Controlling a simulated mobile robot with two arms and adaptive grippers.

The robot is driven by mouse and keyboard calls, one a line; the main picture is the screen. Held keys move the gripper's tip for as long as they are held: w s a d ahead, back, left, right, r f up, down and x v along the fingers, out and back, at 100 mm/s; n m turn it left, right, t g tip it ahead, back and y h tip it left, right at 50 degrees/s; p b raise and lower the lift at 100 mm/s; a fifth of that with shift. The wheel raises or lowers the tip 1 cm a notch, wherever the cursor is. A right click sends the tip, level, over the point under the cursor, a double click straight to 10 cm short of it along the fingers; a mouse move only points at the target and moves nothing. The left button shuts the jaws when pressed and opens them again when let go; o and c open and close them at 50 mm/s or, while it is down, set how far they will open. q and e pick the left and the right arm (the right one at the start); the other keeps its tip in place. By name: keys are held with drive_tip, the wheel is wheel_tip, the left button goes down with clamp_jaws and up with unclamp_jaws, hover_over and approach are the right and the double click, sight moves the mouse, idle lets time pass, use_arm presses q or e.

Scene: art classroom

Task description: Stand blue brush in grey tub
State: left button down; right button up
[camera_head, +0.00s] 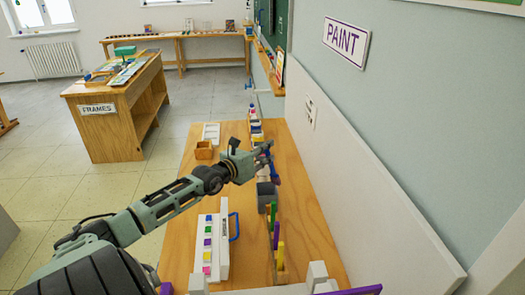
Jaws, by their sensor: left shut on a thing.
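My left gripper (264,156) reaches in over the table from the left, its jaws shut on a slim dark-blue stick that looks like the blue brush (275,175). The brush shows just below and right of the fingertips. Its lower end is close to the grey tub (264,188), a small dark grey box on the table. I cannot tell whether the brush is inside the tub, behind it or above it. My right gripper is not in view.
The wooden table (300,215) runs along the wall under a PAINT sign (346,40). Green, purple and yellow sticks (277,236) stand in front of the tub. A white rack (216,245) with coloured blocks and a small wooden box (204,150) stand left. Paint bottles line up behind.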

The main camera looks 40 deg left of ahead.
use_arm(q)
drive_tip(key=shift+w+f, duration=0.1)
drive_tip(key=shift+f, duration=0.5)
wheel_tip(320, 180, down, 7)
drive_tip(key=s+a+b, duration=0.1)
drive_tip(key=b, duration=0.7)
drive_tip(key=shift+s, duration=0.25)
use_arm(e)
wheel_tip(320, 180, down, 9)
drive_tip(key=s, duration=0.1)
use_arm(q)
drive_tip(key=shift+f, duration=0.1)
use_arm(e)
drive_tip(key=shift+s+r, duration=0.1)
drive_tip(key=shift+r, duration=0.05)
